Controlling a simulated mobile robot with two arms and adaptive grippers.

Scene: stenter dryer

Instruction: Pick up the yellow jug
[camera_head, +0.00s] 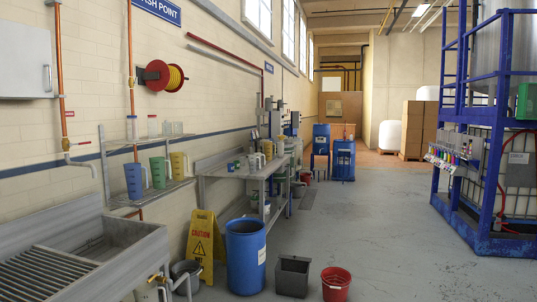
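The yellow jug (178,165) stands upright on the lower wall shelf (150,194) at the left. It looks yellow-green and is the rightmost of a row of jugs there. A green jug (158,172) stands just left of it, and a blue jug (134,181) stands left of that. Neither of my grippers shows in the head view, so nothing is seen touching the jug.
A metal sink (120,250) fills the lower left below the shelf. A yellow caution sign (204,247), a blue barrel (245,257), a grey bin (292,276) and a red bucket (335,283) stand on the floor. The floor (400,240) to the right is clear.

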